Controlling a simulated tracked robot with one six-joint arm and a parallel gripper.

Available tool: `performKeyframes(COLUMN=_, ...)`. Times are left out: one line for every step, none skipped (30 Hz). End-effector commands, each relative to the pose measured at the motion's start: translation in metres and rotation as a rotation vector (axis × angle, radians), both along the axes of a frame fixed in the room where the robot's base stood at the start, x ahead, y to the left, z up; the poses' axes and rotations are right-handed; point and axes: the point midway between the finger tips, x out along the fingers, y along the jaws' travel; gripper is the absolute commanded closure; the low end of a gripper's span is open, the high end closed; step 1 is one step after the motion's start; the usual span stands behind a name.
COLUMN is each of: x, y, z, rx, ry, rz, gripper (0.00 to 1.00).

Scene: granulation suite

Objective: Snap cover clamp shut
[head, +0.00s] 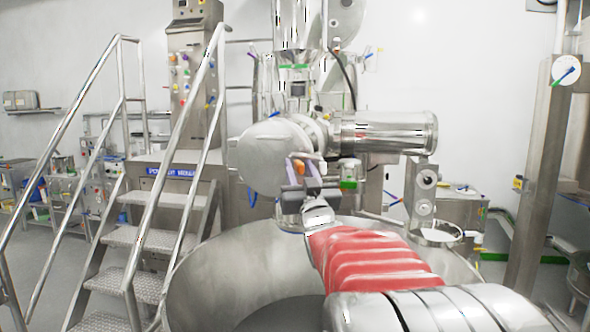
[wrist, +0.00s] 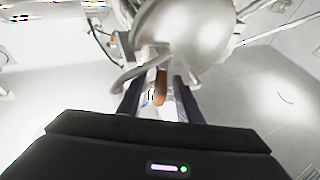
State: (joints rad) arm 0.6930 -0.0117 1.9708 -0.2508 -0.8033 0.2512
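The round steel cover (head: 268,158) faces the left end of a horizontal steel cylinder in the head view. It fills the top middle of the wrist view as a shiny dome (wrist: 190,30). An orange piece, seemingly the clamp's handle (head: 298,166), is in front of the cover's right edge. In the wrist view the orange handle (wrist: 160,88) hangs below a bent steel rod (wrist: 135,72). My gripper (head: 306,170) points up at it. Its two dark fingers stand on either side of the handle, with visible gaps in the wrist view (wrist: 155,82). The clamp's latch is hidden.
A wide steel bowl (head: 225,275) lies below my arm. The horizontal cylinder (head: 385,132) extends right behind the gripper. Steps with handrails (head: 150,235) stand at left, and a steel post (head: 545,170) at right.

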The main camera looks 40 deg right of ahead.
Motion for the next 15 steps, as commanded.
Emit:
performKeyframes(x=-0.0001, y=0.0001, z=0.0001, rx=0.000, ry=0.000, rz=0.000, gripper=0.72)
performKeyframes(x=-0.0001, y=0.0001, z=0.0001, rx=0.000, ry=0.000, rz=0.000, gripper=0.74)
performKeyframes(x=-0.0001, y=0.0001, z=0.0001, rx=0.000, ry=0.000, rz=0.000, gripper=0.77)
performKeyframes(x=-0.0001, y=0.0001, z=0.0001, rx=0.000, ry=0.000, rz=0.000, gripper=0.79)
performKeyframes(x=-0.0002, y=0.0001, z=0.0000, rx=0.000, ry=0.000, rz=0.000, gripper=0.81)
performKeyframes(x=-0.0002, y=0.0001, z=0.0000, rx=0.000, ry=0.000, rz=0.000, gripper=0.84)
performKeyframes(x=-0.0002, y=0.0001, z=0.0000, rx=0.000, ry=0.000, rz=0.000, gripper=0.86)
performKeyframes(x=-0.0002, y=0.0001, z=0.0000, rx=0.000, ry=0.000, rz=0.000, gripper=0.88)
performKeyframes(x=-0.0002, y=0.0000, z=0.0000, rx=0.000, ry=0.000, rz=0.000, gripper=0.91)
performKeyframes(x=-0.0002, y=0.0000, z=0.0000, rx=0.000, ry=0.000, rz=0.000, gripper=0.93)
performKeyframes(x=-0.0003, y=-0.0001, z=0.0000, rx=0.000, ry=0.000, rz=0.000, gripper=0.95)
performKeyframes(x=-0.0003, y=-0.0002, z=0.0000, rx=0.000, ry=0.000, rz=0.000, gripper=0.98)
performKeyframes(x=-0.0003, y=-0.0002, z=0.0000, rx=0.000, ry=0.000, rz=-0.001, gripper=1.00)
performKeyframes(x=-0.0004, y=-0.0001, z=0.0001, rx=0.000, ry=0.000, rz=-0.001, gripper=1.00)
performKeyframes(x=-0.0004, y=-0.0002, z=0.0000, rx=0.000, ry=0.000, rz=-0.001, gripper=1.00)
